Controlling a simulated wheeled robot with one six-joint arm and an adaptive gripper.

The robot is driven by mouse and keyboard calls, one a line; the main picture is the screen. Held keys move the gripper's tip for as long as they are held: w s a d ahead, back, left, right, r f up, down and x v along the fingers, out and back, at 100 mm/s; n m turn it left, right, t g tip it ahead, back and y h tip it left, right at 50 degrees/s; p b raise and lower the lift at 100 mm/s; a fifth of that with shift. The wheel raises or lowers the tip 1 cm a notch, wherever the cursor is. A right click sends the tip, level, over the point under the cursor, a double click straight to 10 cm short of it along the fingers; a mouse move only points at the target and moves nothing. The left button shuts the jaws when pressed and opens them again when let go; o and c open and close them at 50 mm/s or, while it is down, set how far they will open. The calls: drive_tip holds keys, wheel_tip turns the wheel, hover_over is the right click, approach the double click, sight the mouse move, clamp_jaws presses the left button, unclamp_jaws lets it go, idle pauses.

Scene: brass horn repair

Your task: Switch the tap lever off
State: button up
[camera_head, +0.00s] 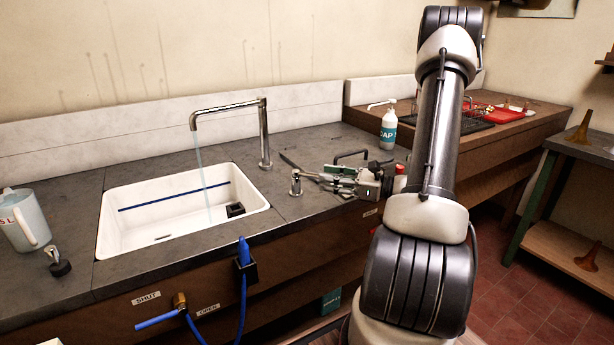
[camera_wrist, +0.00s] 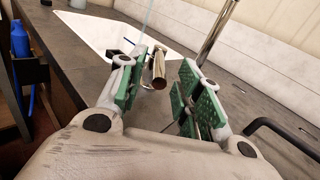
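The tall chrome tap (camera_head: 263,130) stands behind the white sink, and a thin stream of water (camera_head: 203,175) runs from its spout into the basin. A short chrome lever post (camera_head: 296,184) stands on the counter right of the sink. My gripper (camera_head: 328,177) is beside it on the right, low over the counter. In the wrist view my gripper (camera_wrist: 163,70) is open, with green-padded fingers apart. The chrome lever end (camera_wrist: 158,69) shows between the fingertips, nearer the left finger. I cannot tell whether they touch.
The white sink (camera_head: 110,222) is left of my gripper. A soap bottle (camera_head: 389,128) stands behind it. A black handle (camera_wrist: 285,140) is close on the wrist view's right. A blue-handled brass valve (camera_head: 180,302) sits on the counter front between SHUT and OPEN labels.

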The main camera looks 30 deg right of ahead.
sight(311, 176)
drive_tip(key=x, duration=0.5)
drive_tip(key=shift+w+a, duration=0.25)
drive_tip(key=shift+a, duration=0.05)
clamp_jaws()
